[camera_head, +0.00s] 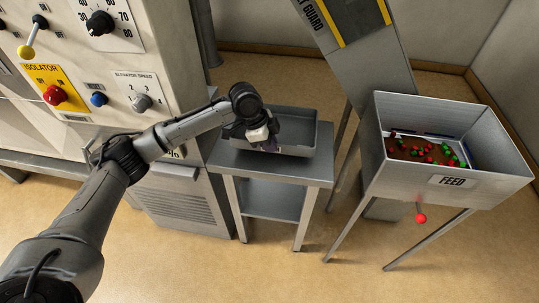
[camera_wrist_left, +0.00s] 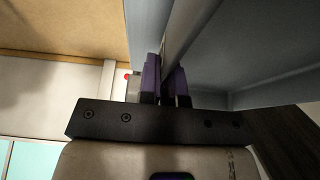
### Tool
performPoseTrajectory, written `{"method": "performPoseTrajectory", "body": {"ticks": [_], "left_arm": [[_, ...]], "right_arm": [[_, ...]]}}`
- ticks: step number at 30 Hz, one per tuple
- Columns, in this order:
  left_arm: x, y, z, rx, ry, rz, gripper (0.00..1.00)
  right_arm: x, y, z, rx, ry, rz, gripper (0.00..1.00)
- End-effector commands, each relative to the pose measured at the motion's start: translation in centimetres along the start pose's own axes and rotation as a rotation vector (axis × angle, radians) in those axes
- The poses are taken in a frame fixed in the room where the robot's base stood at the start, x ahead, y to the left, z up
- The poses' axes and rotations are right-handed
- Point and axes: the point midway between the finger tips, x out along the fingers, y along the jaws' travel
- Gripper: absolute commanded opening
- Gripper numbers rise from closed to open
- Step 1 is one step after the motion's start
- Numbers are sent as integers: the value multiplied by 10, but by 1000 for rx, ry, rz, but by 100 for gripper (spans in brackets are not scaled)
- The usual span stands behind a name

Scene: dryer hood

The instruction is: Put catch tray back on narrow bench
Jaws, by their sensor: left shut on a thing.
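The grey catch tray (camera_head: 300,131) is at the top of the narrow bench (camera_head: 280,169), toward the bench's back. I cannot tell whether its base rests fully on the bench top. My left gripper (camera_head: 268,146) is at the tray's front left wall. In the left wrist view the purple-padded fingers of the left gripper (camera_wrist_left: 165,80) are shut on the tray's wall (camera_wrist_left: 190,28), one on each side. The gripper and forearm hide part of the tray's left side. My right gripper is not in view.
A control cabinet (camera_head: 190,195) with knobs stands left of the bench. A FEED hopper (camera_head: 450,182) with red and green pieces stands on legs at the right. A sloped chute (camera_head: 365,65) rises behind the bench. The floor in front is clear.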

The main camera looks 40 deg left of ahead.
Motion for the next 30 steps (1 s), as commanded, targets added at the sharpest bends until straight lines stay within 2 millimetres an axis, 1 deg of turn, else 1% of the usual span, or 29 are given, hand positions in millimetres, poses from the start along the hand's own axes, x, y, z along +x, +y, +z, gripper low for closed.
{"method": "performPoseTrajectory", "body": {"ticks": [5, 12, 14, 26, 27, 30], "left_arm": [[4, -1, 4, 0, 1, -1, 0], [32, -1, 16, -1, 0, -1, 0], [36, -1, 17, -1, 1, -2, 0], [38, 0, 17, -1, 1, -1, 0], [40, 0, 18, -1, 0, 1, 6], [40, 0, 18, -1, 0, 0, 16]], "right_arm": [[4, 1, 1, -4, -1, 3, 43], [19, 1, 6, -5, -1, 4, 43], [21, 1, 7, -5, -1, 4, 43], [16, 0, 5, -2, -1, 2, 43], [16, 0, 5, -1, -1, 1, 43], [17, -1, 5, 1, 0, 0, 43]]}}
